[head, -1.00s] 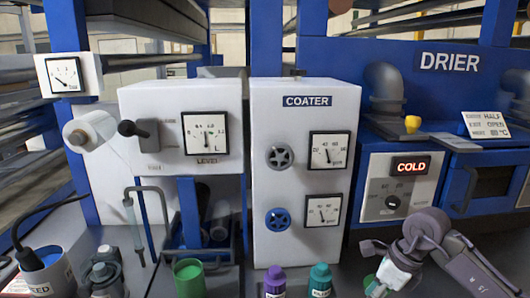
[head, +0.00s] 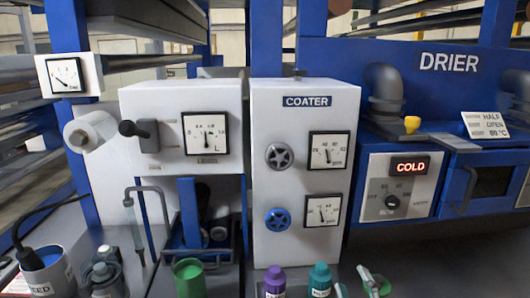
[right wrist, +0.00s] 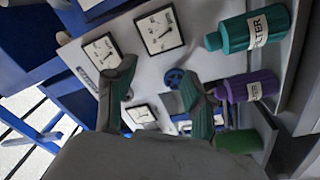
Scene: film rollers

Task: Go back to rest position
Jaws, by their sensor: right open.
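My right gripper (head: 367,281) shows only in part at the bottom edge of the head view, right of the teal bottle (head: 320,280). The rest of the right arm is out of that view. In the right wrist view my right gripper (right wrist: 158,80) has its two fingers apart with nothing between them. Beyond the fingers are the coater front, the teal bottle (right wrist: 255,30), the purple bottle (right wrist: 248,87) and a green cup (right wrist: 238,141). My left gripper is not in view.
The white coater (head: 300,210) with dials and knobs stands in the middle. The blue drier (head: 450,120) with a lit COLD sign is at the right. The purple bottle (head: 274,281) and green cup (head: 189,277) stand in front. The counter below the drier looks clear.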

